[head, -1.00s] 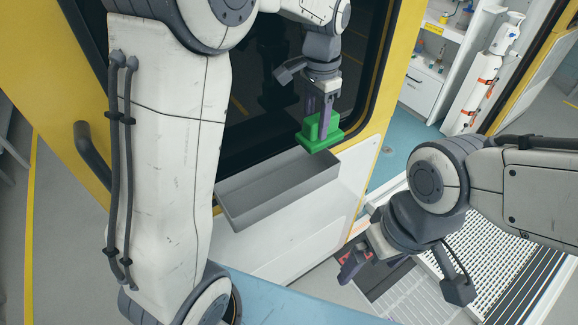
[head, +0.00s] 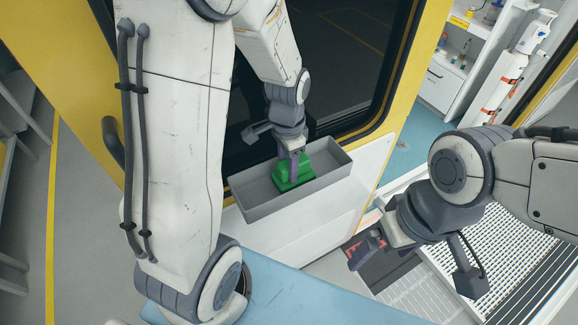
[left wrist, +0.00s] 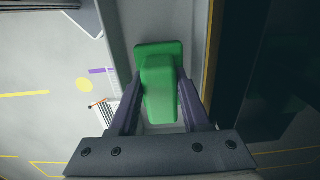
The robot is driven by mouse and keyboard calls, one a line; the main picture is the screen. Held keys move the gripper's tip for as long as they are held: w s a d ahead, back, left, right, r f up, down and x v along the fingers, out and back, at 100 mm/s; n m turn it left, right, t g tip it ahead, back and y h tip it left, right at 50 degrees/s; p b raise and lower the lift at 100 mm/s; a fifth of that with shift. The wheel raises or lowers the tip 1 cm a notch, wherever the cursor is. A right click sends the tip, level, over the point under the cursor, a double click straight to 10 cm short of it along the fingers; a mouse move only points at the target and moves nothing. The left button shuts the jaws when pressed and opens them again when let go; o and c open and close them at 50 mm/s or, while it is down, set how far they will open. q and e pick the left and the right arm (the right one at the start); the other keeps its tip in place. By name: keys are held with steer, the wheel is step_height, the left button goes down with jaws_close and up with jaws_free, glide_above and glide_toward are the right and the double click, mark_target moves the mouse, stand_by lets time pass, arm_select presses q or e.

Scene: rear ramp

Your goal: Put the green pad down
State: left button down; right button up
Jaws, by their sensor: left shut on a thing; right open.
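The green pad (head: 292,172) is a flat green plate with a raised grip block on top. My left gripper (head: 295,168) is shut on that block from above. The pad is inside the grey open tray (head: 262,208) on the yellow-framed door, around the tray's middle; I cannot tell whether it touches the tray floor. In the left wrist view the pad (left wrist: 160,85) sits between both fingers, with the tray's pale floor around it. My right gripper (head: 368,250) is open and empty, low at the right, away from the tray.
The door's dark window (head: 350,60) is just behind the tray. A ribbed metal ramp (head: 500,250) lies at the lower right. A white cylinder with orange straps (head: 515,75) stands by shelves at the upper right. The tray's right end is free.

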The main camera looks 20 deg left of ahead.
arm_select(q)
steer(key=shift+f, duration=0.7)
steer(key=shift+c, duration=1.8)
jaws_free()
steer(key=shift+f, duration=0.15)
